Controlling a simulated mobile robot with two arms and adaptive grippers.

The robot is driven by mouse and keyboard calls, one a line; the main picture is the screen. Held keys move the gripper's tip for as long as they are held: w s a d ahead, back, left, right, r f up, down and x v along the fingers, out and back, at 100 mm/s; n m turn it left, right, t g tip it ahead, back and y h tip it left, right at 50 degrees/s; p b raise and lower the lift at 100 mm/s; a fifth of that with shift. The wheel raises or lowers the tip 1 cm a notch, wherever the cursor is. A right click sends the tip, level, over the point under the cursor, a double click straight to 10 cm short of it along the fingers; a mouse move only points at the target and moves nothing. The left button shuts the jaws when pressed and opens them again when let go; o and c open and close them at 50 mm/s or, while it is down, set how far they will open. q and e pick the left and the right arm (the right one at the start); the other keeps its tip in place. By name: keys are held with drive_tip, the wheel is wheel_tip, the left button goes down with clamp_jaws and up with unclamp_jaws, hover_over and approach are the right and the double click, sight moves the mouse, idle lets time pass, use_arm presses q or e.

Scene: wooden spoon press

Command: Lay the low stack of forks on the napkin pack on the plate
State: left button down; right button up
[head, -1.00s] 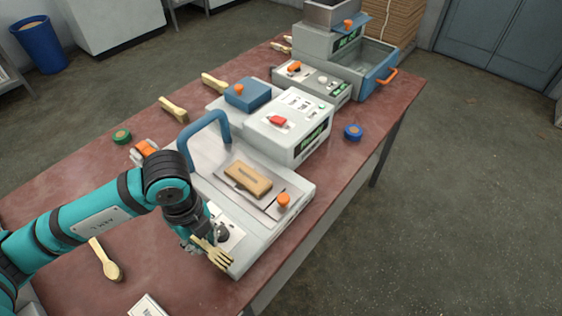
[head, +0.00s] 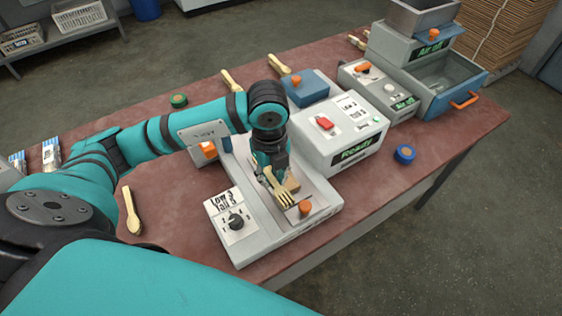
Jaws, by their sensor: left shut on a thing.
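My left gripper (head: 268,180) is shut on the low stack of forks (head: 281,190), wooden and pale, with tines pointing down and to the right. It holds the forks over the metal plate (head: 320,193) of the near press. The tan napkin pack (head: 293,184) lies on that plate, mostly hidden behind the gripper and forks. I cannot tell whether the forks touch the pack. My right gripper is out of view.
An orange knob (head: 305,208) stands at the plate's front. A dial panel (head: 233,218) reads low 3, tall 5. The grey unit (head: 345,135) behind shows "Ready". A wooden spoon (head: 132,210) lies at left.

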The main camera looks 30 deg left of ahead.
use_arm(q)
drive_tip(key=w, duration=0.3)
drive_tip(key=w+p, duration=0.1)
drive_tip(key=w, duration=0.1)
drive_tip(key=shift+w+a+f, duration=0.25)
drive_tip(key=shift+w+a, duration=0.05)
drive_tip(key=shift+a, duration=0.1)
wheel_tip(320, 180, down, 3)
drive_tip(key=shift+r+p, duration=0.1)
drive_tip(key=shift+p, duration=0.6)
drive_tip(key=shift+f, duration=0.4)
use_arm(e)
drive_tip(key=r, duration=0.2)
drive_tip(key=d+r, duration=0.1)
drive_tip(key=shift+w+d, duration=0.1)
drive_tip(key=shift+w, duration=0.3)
use_arm(q)
drive_tip(key=shift+f, duration=0.15)
drive_tip(key=c, duration=1.2)
unclamp_jaws()
drive_tip(key=shift+c, duration=0.2)
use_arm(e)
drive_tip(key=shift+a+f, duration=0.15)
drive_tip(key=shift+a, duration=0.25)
use_arm(q)
drive_tip(key=shift+r, duration=0.2)
